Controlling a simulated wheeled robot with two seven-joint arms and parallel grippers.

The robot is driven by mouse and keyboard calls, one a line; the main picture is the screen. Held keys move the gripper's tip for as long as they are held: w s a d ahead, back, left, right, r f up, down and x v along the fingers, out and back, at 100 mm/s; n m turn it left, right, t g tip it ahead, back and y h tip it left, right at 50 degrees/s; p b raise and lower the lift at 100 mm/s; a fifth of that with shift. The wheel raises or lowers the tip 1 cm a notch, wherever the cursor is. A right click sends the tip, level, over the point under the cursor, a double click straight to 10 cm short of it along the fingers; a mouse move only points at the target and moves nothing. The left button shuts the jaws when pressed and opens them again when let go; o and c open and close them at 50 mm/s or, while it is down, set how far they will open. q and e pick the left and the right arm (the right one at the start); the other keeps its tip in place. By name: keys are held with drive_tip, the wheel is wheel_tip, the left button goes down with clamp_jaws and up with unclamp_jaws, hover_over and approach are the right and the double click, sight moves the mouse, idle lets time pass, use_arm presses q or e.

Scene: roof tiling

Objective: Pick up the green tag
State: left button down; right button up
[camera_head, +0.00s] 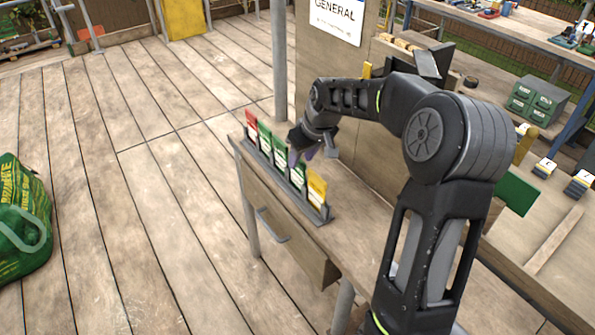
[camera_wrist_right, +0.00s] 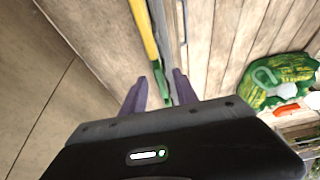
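Several tags stand upright in a narrow dark rack (camera_head: 325,217) on a wooden cabinet in the head view. A red tag (camera_head: 251,120) is at the far end, green tags (camera_head: 265,137) are in the middle, and a yellow tag (camera_head: 317,188) is at the near end. My right gripper (camera_head: 302,157) is down at the rack by the green tags. In the right wrist view, its purple fingers (camera_wrist_right: 160,78) are apart, with the edge of a green tag (camera_wrist_right: 155,74) between them. The yellow tag (camera_wrist_right: 144,30) is just beyond. Contact cannot be told. My left gripper is out of view.
A wooden panel with a "GENERAL" sign (camera_head: 337,17) rises behind the rack. A grey post (camera_head: 279,60) stands beyond the cabinet. A green drawer box (camera_head: 535,100) is at right.

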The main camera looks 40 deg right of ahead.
sight(298, 166)
drive_tip(key=shift+p+x, duration=0.55)
drive_tip(key=shift+x, duration=2.05)
clamp_jaws()
